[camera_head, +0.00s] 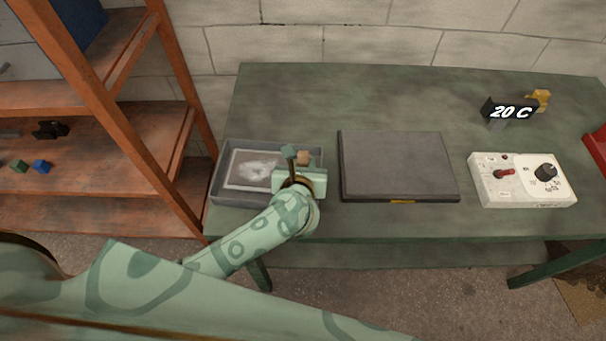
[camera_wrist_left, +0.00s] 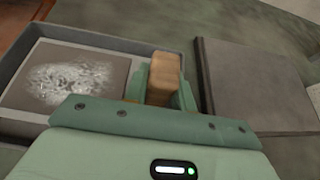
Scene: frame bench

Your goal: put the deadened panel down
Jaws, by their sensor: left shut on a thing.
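A grey panel (camera_head: 250,170) with a whitish, powdery patch lies within the outline of a shallow grey tray (camera_head: 217,187) at the bench's left end. The panel also shows in the left wrist view (camera_wrist_left: 108,62), beside my fingers. My left gripper (camera_head: 298,160) is over the tray's right end, shut on a tan wooden block (camera_wrist_left: 165,76). The block stands upright between the fingers in the left wrist view. I cannot tell whether it is joined to the panel. The gripper hides part of the tray's right side. My right gripper is not in view.
A dark flat slab (camera_head: 398,166) lies on the green bench (camera_head: 330,95), right of the tray. Further right are a white control box (camera_head: 522,190), a "20 C" display (camera_head: 509,111) and a red object (camera_head: 598,148). An orange shelf (camera_head: 85,180) stands left. The bench's back is mostly clear.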

